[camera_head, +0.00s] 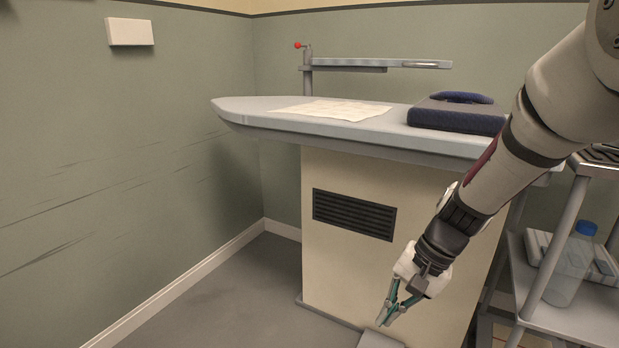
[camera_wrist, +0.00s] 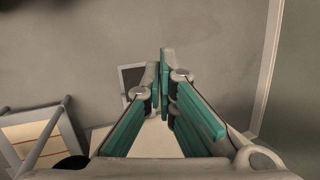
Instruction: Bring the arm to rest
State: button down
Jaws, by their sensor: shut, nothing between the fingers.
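My arm comes in from the upper right in the head view and slants down in front of the pressing table's cream base. My gripper (camera_head: 386,318) hangs at its end, pointing down, low before the base. In the wrist view my gripper (camera_wrist: 161,62) shows its teal-lined fingers with the tips together and nothing between them. The floor lies beyond the tips.
A grey shelf rack (camera_head: 575,322) with a blue-capped bottle (camera_head: 568,268) stands at the right. Floor (camera_head: 215,310) at the left is clear.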

jog(key=s+r+n+h, duration=0.1)
jog(key=s+r+n, duration=0.3)
jog(key=s+r, duration=0.8)
jog(key=s+d+r+n+h, duration=0.1)
jog(key=s+d+h, duration=0.1)
jog(key=s, duration=0.6)
jog(key=s+d+r+n+h, duration=0.1)
jog(key=s+d+h, duration=0.1)
jog(key=s, duration=0.7)
notch_tip(320, 180, up, 40)
jog(key=t+p, duration=0.4)
jog(key=p, duration=3.4)
jog(key=shift+d+n+p, duration=0.2)
jog(key=shift+n+p, duration=0.1)
jog(key=shift+p, duration=0.05)
